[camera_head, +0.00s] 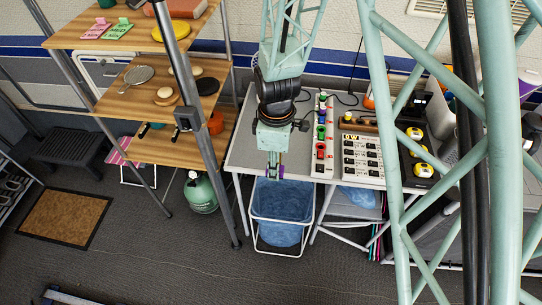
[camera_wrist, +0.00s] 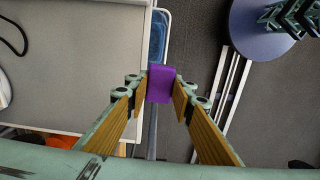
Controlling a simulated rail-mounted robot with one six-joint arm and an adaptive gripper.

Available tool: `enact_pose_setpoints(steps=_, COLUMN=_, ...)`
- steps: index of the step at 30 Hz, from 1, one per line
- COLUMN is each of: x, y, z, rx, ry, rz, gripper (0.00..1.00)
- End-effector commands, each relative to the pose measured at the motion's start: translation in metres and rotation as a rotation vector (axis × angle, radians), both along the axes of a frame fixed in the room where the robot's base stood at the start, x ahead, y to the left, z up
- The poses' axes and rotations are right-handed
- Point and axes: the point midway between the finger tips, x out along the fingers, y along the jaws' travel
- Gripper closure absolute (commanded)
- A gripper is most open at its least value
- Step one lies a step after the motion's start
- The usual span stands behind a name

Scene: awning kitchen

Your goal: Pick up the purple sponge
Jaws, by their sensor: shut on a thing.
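The purple sponge (camera_wrist: 161,84) is between the fingertips of my gripper (camera_wrist: 161,98) in the wrist view. The fingers touch it from both sides and hold it. In the head view my gripper (camera_head: 273,172) points down at the front edge of the grey table, above the blue-lined bin. Only a small bit of purple shows there at the fingertips.
The grey table (camera_head: 245,150) has a white power strip (camera_head: 322,150) and a black-and-white switch box (camera_head: 362,158) to the right of my gripper. The blue-lined bin (camera_head: 283,215) stands below. A wooden shelf (camera_head: 150,90) with a metal post is at left.

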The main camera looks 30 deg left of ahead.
Motion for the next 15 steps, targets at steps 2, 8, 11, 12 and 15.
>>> enact_pose_setpoints(steps=2, x=-0.007, y=-0.008, z=0.002, rx=0.000, ry=0.000, rz=0.000, gripper=0.85)
enact_pose_setpoints(steps=8, x=-0.019, y=-0.022, z=0.003, rx=0.000, ry=0.001, rz=0.000, gripper=0.85)
enact_pose_setpoints(steps=11, x=-0.022, y=-0.025, z=0.003, rx=0.000, ry=-0.001, rz=0.000, gripper=0.85)
enact_pose_setpoints(steps=12, x=-0.022, y=-0.025, z=0.003, rx=0.000, ry=-0.001, rz=0.000, gripper=0.85)
enact_pose_setpoints(steps=15, x=-0.023, y=-0.027, z=0.004, rx=0.000, ry=-0.001, rz=0.000, gripper=0.85)
